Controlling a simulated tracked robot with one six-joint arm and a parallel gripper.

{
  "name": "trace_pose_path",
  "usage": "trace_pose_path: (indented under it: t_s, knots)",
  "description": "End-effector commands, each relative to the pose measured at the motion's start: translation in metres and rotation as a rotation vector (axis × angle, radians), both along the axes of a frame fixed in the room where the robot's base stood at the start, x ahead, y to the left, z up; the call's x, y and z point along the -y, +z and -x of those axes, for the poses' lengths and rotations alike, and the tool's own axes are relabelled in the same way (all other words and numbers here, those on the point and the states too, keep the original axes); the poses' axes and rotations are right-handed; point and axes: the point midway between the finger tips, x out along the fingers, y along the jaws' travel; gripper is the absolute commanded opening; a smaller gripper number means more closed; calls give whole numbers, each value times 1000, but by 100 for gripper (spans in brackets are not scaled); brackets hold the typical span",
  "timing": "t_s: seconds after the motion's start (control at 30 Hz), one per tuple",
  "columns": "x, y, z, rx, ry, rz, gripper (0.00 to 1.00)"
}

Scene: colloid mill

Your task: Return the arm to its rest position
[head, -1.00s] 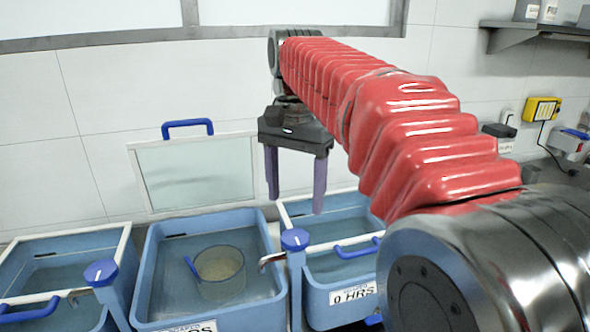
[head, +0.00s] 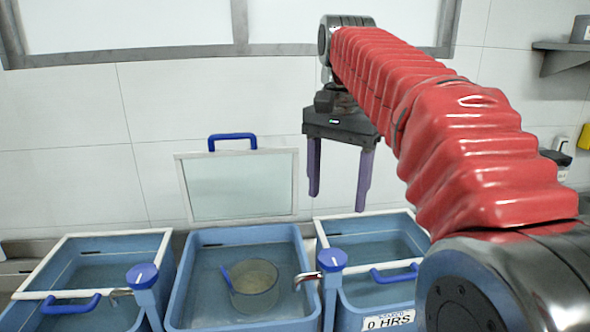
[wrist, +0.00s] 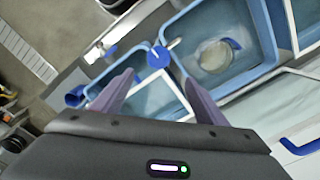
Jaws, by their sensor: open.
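My arm, in a red ribbed sleeve, reaches from the lower right of the head view up to the back. My gripper (head: 338,185) hangs from its end with two purple fingers pointing down. The fingers are apart with nothing between them. They are above and behind the right blue basin (head: 375,300). In the wrist view my gripper (wrist: 160,95) shows its two fingers spread over the basins and the bench edge.
A middle basin (head: 182,300) holds a clear beaker (head: 254,288) with pale contents. A left basin (head: 110,270) stands beside it. A glass lid (head: 240,185) with a blue handle stands upright behind. Blue-knobbed taps (head: 142,275) rise between the basins. A shelf (head: 562,52) is at upper right.

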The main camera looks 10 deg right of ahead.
Motion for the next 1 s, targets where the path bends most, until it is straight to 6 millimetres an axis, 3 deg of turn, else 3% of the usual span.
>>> trace_pose_path:
  t_s: [0.13, 0.23, 0.47, 0.77, 1.0]
  knots:
    - [0, -5, -15, 50, 77, 3, 66]
    - [0, -25, -24, 64, 145, 7, 66]
    - [0, -61, -25, 111, 287, 20, 66]
    - [0, -104, 6, 190, 470, 52, 66]
    - [-1, -134, 41, 250, 587, 84, 66]
